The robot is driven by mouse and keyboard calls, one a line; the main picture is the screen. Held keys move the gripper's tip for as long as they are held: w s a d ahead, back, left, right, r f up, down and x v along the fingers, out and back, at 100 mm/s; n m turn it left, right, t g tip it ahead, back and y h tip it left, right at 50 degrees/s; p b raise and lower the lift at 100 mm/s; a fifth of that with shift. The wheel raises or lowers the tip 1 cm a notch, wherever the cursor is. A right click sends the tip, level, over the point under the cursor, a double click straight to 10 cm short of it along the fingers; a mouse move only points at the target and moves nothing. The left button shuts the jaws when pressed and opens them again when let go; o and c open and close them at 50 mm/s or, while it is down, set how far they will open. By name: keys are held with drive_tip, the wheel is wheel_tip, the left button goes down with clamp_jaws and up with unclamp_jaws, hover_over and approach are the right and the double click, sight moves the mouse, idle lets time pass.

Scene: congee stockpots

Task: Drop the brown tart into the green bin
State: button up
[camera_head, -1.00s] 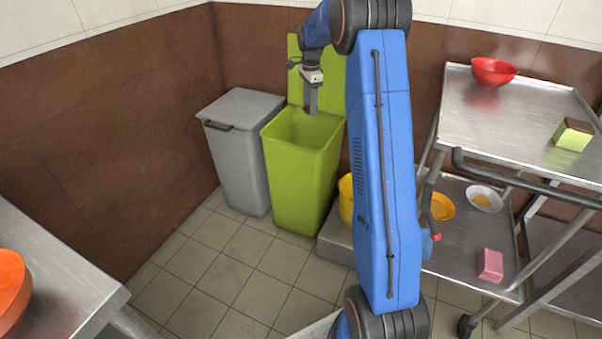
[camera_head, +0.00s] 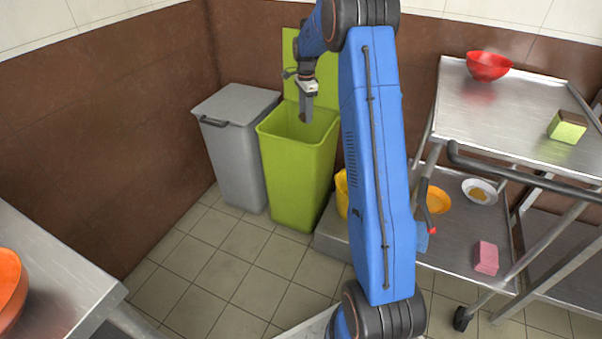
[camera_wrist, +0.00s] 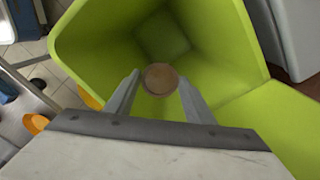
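The brown tart (camera_wrist: 161,79) is a small round disc at the fingertips of my gripper (camera_wrist: 160,88) in the wrist view. My gripper is shut on it, with one finger on each side. The green bin (camera_head: 297,170) stands against the wall with its lid raised at the back. My gripper (camera_head: 306,119) points down into the bin's open mouth in the head view. The tart is hard to make out there. In the wrist view the bin's walls (camera_wrist: 95,45) surround the tart, and the bin floor shows below it.
A grey lidded bin (camera_head: 236,150) stands left of the green bin. At right, a steel cart holds a red bowl (camera_head: 488,66) and a green-brown block (camera_head: 567,127) on top, a plate (camera_head: 480,191) and a pink block (camera_head: 486,257) below. An orange bowl (camera_head: 10,285) sits at left.

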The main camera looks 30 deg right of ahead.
drive_tip(key=o, duration=0.4)
drive_tip(key=shift+c, duration=0.2)
drive_tip(key=shift+r, duration=0.1)
wheel_tip(320, 180, up, 17)
drive_tip(key=shift+r, duration=0.1)
idle(0.5)
